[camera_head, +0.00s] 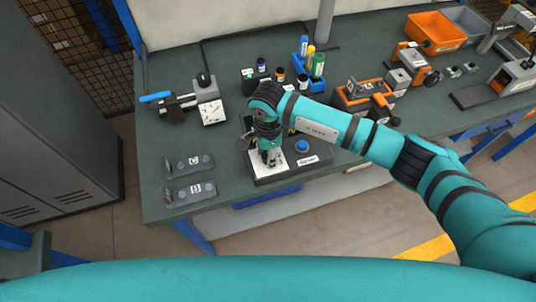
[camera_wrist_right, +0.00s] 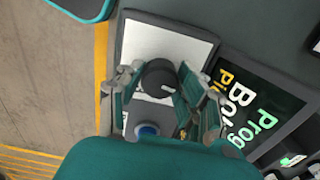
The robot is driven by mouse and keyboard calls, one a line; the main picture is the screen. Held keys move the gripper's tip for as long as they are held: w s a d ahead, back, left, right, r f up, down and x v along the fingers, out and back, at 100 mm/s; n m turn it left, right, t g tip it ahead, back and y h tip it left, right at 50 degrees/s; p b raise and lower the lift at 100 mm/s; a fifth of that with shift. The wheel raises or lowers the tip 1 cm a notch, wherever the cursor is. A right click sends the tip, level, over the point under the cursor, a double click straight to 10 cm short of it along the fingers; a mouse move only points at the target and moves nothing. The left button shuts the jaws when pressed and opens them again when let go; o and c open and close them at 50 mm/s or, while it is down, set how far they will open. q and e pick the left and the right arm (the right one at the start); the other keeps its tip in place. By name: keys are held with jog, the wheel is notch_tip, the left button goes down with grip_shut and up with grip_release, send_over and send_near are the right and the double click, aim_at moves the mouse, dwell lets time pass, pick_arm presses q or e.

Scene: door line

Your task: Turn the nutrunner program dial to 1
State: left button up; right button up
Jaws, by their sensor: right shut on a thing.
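The nutrunner program dial (camera_wrist_right: 158,76) is a round dark knob with a short white pointer mark, on a white plate (camera_wrist_right: 165,43) in the right wrist view. My right gripper (camera_wrist_right: 160,90) has its fingers on both sides of the dial and is shut on it. In the head view my right gripper (camera_head: 268,158) reaches down onto the white-plated control box (camera_head: 262,178) and hides the dial there. A blue button (camera_head: 302,146) is on the same box; it also shows in the wrist view (camera_wrist_right: 147,130). Numbers around the dial are not readable. My left gripper is not in view.
A screen (camera_wrist_right: 250,105) with green, white and orange text is beside the plate. Two grey labelled fixtures (camera_head: 190,165) lie left of the box.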

jog(key=m+b, duration=0.2)
jog(key=m, duration=0.1)
jog(key=shift+f, duration=0.1)
jog(key=shift+m+b, duration=0.6)
jog(key=shift+m, duration=0.7)
jog(key=o, duration=1.1)
jog(key=shift+o, duration=0.2)
jog(key=shift+r, duration=0.3)
notch_tip(320, 180, up, 12)
jog(key=shift+f, duration=0.15)
